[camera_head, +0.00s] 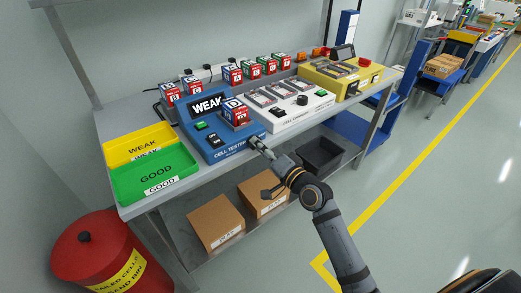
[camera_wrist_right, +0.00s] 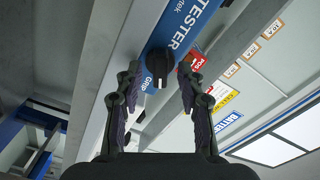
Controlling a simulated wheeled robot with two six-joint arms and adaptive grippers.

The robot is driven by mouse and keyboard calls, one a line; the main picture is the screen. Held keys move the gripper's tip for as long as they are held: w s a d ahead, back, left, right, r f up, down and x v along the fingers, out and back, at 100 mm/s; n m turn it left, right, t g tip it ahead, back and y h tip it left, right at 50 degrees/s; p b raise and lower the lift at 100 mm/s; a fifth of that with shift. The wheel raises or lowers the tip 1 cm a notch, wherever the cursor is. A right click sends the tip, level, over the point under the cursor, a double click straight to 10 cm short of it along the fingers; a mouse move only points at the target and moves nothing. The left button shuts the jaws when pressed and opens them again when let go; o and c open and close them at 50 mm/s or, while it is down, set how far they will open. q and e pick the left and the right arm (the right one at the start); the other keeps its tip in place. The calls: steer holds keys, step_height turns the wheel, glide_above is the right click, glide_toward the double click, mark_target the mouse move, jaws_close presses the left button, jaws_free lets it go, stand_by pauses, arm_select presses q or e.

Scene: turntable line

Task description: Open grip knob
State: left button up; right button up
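The blue cell tester (camera_head: 222,152) stands at the front of the bench, its screen (camera_head: 207,105) reading WEAK. A red, white and blue cell (camera_head: 235,112) marked D sits on it. The black grip knob (camera_wrist_right: 158,63) shows in the right wrist view on the tester's blue front, beside the printed word GRIP. My right gripper (camera_head: 257,144) is at the tester's front right corner; in the right wrist view its fingers (camera_wrist_right: 158,75) are spread, with the knob between the tips. I cannot tell whether they touch it. The gripper hides the knob in the head view. My left gripper is out of view.
A yellow WEAK tray (camera_head: 135,138) and a green GOOD tray (camera_head: 140,184) lie left of the tester. A white unit (camera_head: 292,122) and a yellow unit (camera_head: 345,92) stand to its right. More cells (camera_head: 252,68) stand behind. Cardboard boxes (camera_head: 216,222) sit below.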

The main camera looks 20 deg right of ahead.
steer(key=shift+w, duration=0.1)
jaws_close()
